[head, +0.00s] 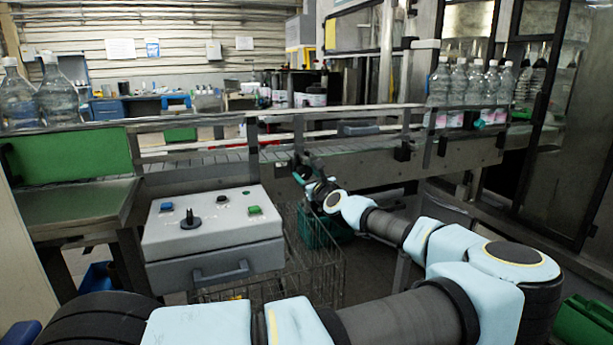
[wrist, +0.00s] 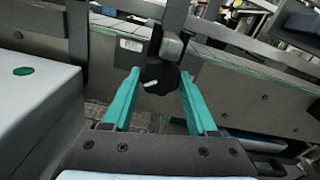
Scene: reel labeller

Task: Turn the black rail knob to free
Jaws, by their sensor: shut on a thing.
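The black rail knob (wrist: 160,76) shows in the wrist view at the upper middle, with a white mark on its face. It sits at the lower end of a grey post on the conveyor rail. My gripper (wrist: 160,75) has its two teal fingers on either side of the knob and is shut on it. In the head view my gripper (head: 303,174) reaches the conveyor's near side, left of centre. The knob is mostly hidden there by the gripper, and its mark cannot be read.
A grey control box (head: 212,235) with buttons and a black selector stands left of my gripper. A wire basket (head: 322,262) stands below. The conveyor side (head: 350,170) runs behind the knob. Clear bottles (head: 465,85) stand on the conveyor at right.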

